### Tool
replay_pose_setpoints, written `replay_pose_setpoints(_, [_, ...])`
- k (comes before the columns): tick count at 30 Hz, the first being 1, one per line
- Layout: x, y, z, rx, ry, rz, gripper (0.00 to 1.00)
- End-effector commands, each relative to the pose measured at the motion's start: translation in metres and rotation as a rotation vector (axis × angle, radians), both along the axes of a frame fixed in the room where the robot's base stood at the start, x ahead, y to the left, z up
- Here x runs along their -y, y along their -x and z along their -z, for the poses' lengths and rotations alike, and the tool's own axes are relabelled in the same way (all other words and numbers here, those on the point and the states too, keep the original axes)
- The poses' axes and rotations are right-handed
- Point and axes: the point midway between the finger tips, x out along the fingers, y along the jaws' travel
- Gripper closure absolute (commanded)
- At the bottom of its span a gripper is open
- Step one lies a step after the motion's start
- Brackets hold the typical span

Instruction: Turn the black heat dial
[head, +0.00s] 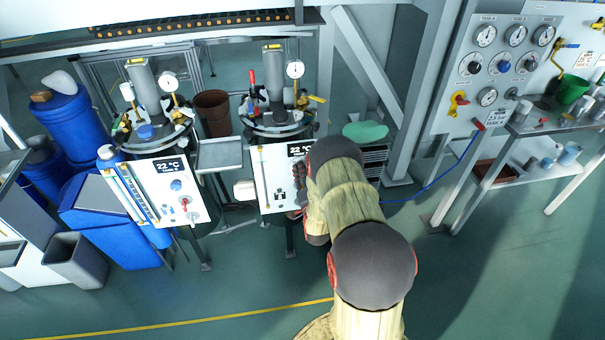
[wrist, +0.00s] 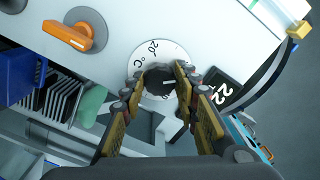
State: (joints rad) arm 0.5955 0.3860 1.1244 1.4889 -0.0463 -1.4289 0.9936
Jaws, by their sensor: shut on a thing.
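The black heat dial (wrist: 157,81) sits on a round white scale plate with dark marks and "°C" lettering, in the wrist view. The pointer line on its face runs roughly sideways in the picture. My gripper (wrist: 160,77) is shut on the dial, one fingertip on each side. In the head view, my arm covers the right part of the white panel (head: 273,188), so the dial is hidden there. The panel's display (head: 300,149) reads 22 °C, and part of this display (wrist: 221,93) shows beside the dial in the wrist view.
An orange lever (wrist: 70,36) stands out from the same panel, apart from my fingers. A similar white panel (head: 160,190) stands to the left. Blue barrels (head: 72,123) and a gauge board (head: 495,65) flank the area. The green floor in front is mostly clear.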

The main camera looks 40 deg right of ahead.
Motion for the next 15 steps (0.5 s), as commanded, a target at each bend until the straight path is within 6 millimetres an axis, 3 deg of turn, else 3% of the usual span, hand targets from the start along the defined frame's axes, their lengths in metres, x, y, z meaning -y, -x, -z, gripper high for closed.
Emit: replay_pose_setpoints(15, [0.0004, 0.0007, 0.0012, 0.242, -0.397, 0.002, 0.95])
